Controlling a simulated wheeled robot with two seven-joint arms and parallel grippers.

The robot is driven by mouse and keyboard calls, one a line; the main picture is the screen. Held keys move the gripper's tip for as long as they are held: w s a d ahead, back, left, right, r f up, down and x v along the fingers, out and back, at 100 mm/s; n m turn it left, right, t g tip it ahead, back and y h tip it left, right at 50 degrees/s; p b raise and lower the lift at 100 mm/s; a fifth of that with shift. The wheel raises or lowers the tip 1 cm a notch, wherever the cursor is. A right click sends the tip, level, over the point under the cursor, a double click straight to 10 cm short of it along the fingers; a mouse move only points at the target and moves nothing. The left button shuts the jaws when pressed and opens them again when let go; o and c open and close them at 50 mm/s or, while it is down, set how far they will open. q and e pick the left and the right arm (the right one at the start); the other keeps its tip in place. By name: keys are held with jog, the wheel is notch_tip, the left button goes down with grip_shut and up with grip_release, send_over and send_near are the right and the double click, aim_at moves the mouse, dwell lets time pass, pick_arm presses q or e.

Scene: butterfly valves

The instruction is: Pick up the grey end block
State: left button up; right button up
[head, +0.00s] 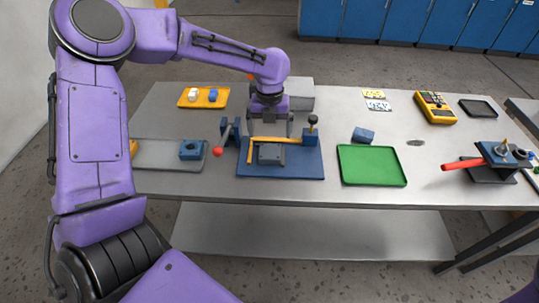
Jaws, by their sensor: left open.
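A grey block (270,154), which looks like the grey end block, sits on the blue base plate (308,168) in the middle of the table. My left gripper (268,131) comes down from above, just behind the grey block as seen here. It is open, and its fingers are partly lost against the fixture. I cannot tell whether it touches anything. A yellow-orange bar (295,140) runs across the fixture near the fingers.
A red-knobbed lever (218,152) stands left of the plate and a black-knobbed post (312,121) right. A green tray (372,166), blue block (363,135) and red-handled valve (462,164) lie rightward. A grey tray (160,160) and orange tray (217,102) are left.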

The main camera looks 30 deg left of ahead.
pick_arm(q)
send_over(270, 149)
jog(key=f, duration=0.4)
jog(key=shift+w+d+f+p, duration=0.2)
jog(key=shift+w+p, duration=0.05)
jog(key=shift+p, duration=0.15)
jog(key=f, duration=0.2)
jog(key=f+p, duration=0.1)
jog(key=shift+s+a+f, duration=0.25)
jog(key=shift+s, duration=0.15)
jog(key=shift+w+f, duration=0.15)
jog(key=shift+f, duration=0.1)
jog(key=shift+r, duration=0.1)
jog(key=c, duration=1.4)
pick_arm(e)
jog(key=shift+w+r, duration=0.3)
jog(key=shift+r, duration=0.5)
